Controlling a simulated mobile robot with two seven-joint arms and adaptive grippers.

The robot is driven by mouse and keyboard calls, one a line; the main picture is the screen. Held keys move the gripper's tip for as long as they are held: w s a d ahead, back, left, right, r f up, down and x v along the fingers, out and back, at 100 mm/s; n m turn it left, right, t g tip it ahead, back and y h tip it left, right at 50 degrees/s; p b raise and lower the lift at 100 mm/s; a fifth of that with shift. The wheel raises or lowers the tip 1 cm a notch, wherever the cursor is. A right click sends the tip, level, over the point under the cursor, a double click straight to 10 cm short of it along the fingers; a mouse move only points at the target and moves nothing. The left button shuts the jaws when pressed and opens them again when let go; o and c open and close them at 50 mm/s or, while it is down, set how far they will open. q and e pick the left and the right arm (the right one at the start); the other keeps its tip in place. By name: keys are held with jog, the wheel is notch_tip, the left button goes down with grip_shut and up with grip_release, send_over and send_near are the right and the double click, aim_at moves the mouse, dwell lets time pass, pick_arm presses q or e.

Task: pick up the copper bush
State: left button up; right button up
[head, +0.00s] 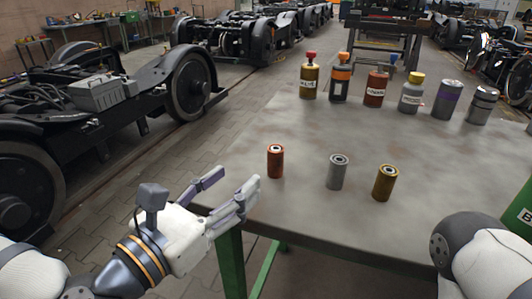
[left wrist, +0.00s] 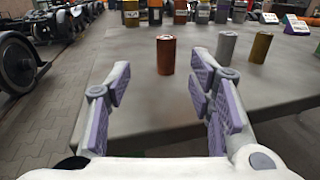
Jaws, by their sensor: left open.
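The copper bush (head: 275,161) is a small reddish-brown cylinder with a dark hole in its top. It stands upright on the grey table near the left edge. It also shows in the left wrist view (left wrist: 166,55), beyond and between the fingers. My left gripper (head: 229,184) is open and empty at the table's left front corner, short of the bush and apart from it. Its spread fingers also show in the left wrist view (left wrist: 160,88). My right gripper is not in view; only part of my right arm shows at the lower right.
A grey bush (head: 337,172) and a brass-coloured bush (head: 384,183) stand upright to the right of the copper one. Several bottles and cans, including a red bottle (head: 375,90), stand in a row farther back. The table (head: 290,125) is clear between the rows.

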aim_at(272, 154)
pick_arm(q)
jog(key=x, duration=0.7)
jog(key=d+p+x, duration=0.1)
jog(key=x, duration=0.3)
jog(key=shift+s+d+r, duration=0.1)
jog(key=shift+s+r, duration=0.05)
jog(key=shift+r, duration=0.15)
jog(key=shift+w+d, duration=0.2)
jog(key=shift+w, duration=0.15)
grip_shut()
